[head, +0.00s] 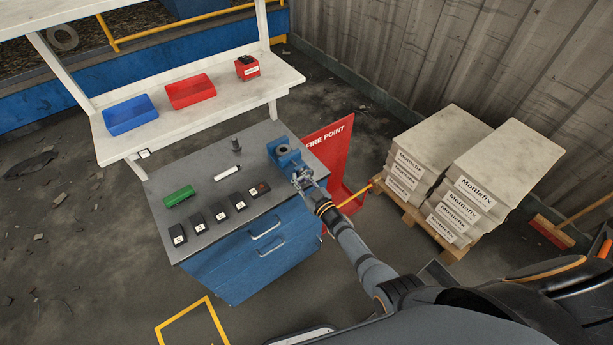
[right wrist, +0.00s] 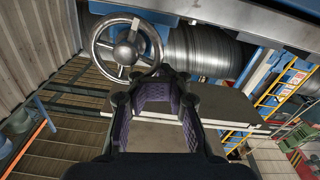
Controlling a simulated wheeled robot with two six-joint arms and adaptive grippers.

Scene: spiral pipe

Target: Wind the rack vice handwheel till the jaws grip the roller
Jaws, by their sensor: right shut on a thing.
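The blue vice (head: 284,152) sits at the right back corner of the grey-topped bench. A dark grey round thing (head: 283,149), seemingly the roller, stands at its top; I cannot tell whether the jaws touch it. The spoked metal handwheel (right wrist: 102,42) with a round hub shows at the upper left of the right wrist view. My right gripper (head: 299,178) is at the front of the vice. Its fingers (right wrist: 160,76) also show in the wrist view, shut on the lower right rim of the handwheel, where they partly cover it. My left gripper is out of view.
The bench top (head: 215,160) bears a green block (head: 179,196), several black labelled blocks and a small dark upright cylinder (head: 236,143). A white shelf (head: 215,93) stands behind, a red fire point board (head: 327,140) beside. Stacked bags (head: 465,190) stand at right.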

